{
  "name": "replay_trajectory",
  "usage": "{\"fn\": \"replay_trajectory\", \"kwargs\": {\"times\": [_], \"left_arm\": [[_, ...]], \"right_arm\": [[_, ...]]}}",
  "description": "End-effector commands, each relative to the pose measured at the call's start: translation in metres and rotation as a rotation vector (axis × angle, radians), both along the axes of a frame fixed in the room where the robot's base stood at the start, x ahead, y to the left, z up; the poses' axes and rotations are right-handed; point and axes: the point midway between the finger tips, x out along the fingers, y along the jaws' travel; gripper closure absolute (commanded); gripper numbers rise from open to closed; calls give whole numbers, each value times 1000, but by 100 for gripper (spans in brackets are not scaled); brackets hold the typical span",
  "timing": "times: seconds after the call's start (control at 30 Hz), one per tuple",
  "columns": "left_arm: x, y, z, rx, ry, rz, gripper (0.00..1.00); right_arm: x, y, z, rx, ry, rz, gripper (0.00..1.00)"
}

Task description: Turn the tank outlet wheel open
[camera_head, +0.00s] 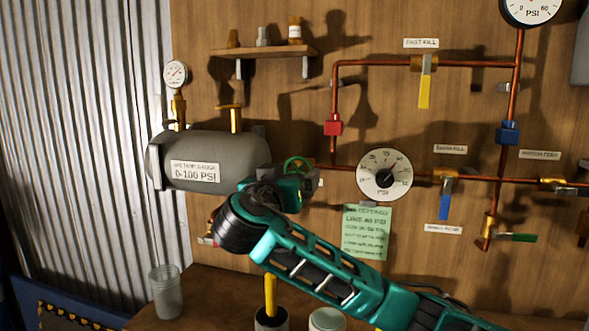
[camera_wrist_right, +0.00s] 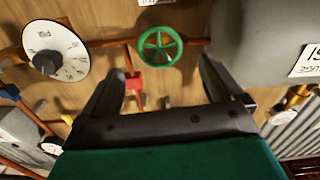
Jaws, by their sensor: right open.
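The green outlet wheel (camera_head: 298,166) sits on the copper pipe just right of the grey tank (camera_head: 240,148). In the right wrist view the wheel (camera_wrist_right: 160,47) shows whole, with spokes and a hub. My right gripper (camera_wrist_right: 162,66) is open and empty, its two fingers spread to either side of the wheel's line and apart from it in the picture. In the head view my right gripper (camera_head: 287,187) is just below the wheel, and my wrist hides its fingers and part of the pipe. My left gripper is not in view.
A large dial gauge (camera_head: 385,175) is right of the wheel, with a green note (camera_head: 366,231) below it. A red fitting (camera_head: 333,124) is on the pipe above. A shelf (camera_head: 262,52) is higher up. A glass jar (camera_head: 166,291) stands on the bench (camera_head: 215,290).

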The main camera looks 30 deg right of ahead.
Motion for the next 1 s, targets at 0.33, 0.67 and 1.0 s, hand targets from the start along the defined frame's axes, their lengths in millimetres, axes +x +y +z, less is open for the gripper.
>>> {"fn": "replay_trajectory", "kwargs": {"times": [0.33, 0.67, 1.0], "left_arm": [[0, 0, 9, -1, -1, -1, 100], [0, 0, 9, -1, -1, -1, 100], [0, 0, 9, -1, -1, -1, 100]], "right_arm": [[31, -36, 0, -1, 2, 0, 7], [33, -38, 0, -1, 1, 2, 7], [33, -38, 0, -1, 1, 2, 37]]}}
